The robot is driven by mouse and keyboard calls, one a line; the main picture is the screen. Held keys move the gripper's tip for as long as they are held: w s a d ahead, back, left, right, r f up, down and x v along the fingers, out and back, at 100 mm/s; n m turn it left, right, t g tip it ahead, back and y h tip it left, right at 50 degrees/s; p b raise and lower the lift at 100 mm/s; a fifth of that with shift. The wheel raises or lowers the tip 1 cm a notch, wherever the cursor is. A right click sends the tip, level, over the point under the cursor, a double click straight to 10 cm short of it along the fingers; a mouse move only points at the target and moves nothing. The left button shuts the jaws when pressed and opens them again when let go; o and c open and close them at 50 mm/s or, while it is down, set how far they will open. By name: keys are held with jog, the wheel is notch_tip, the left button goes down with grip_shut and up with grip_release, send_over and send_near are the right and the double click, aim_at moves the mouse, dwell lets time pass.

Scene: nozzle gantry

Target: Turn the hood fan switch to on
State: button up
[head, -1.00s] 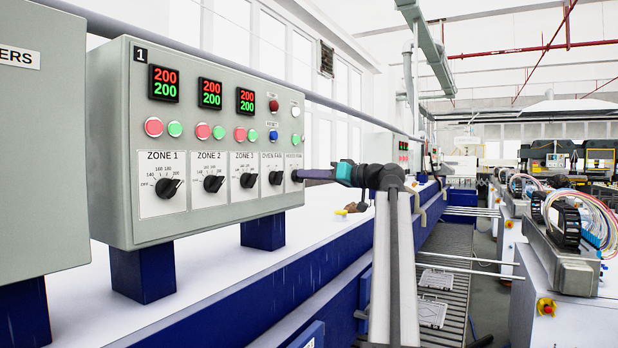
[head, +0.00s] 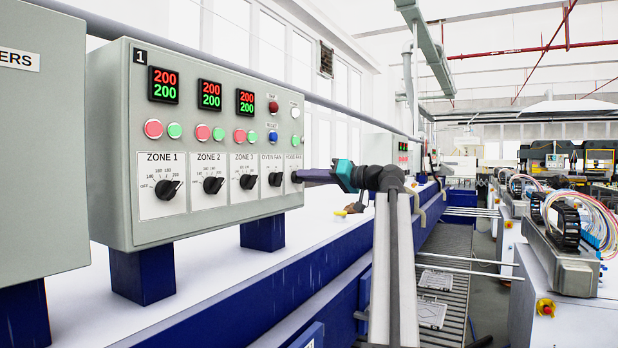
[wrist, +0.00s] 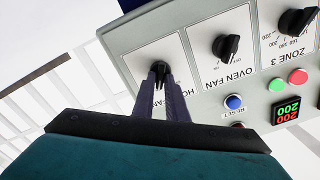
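The hood fan switch (head: 295,177) is a small black knob at the right end of the bottom row on the grey control panel (head: 113,215). In the head view my gripper (head: 302,176) reaches it from the right and partly covers it. In the wrist view the dark knob (wrist: 159,68) sits between the tips of my two purple fingers (wrist: 160,76). The fingers appear closed on its sides. The knob's pointer and the marks around it are hidden, so I cannot read its setting. The panel appears upside down in the wrist view.
The oven fan knob (head: 276,179) is just left of the hood fan switch, with the zone 3 knob (head: 248,181) beyond it. A blue reset button (wrist: 234,102) and other buttons are above. The white ledge (head: 200,285) below the panel is mostly clear.

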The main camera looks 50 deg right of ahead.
jog(key=shift+o, duration=1.3)
jog(key=b+v, duration=0.3)
jog(key=v, duration=1)
jog(key=shift+s, duration=0.4)
jog(key=shift+d+f, duration=0.1)
jog(key=shift+f, duration=0.05)
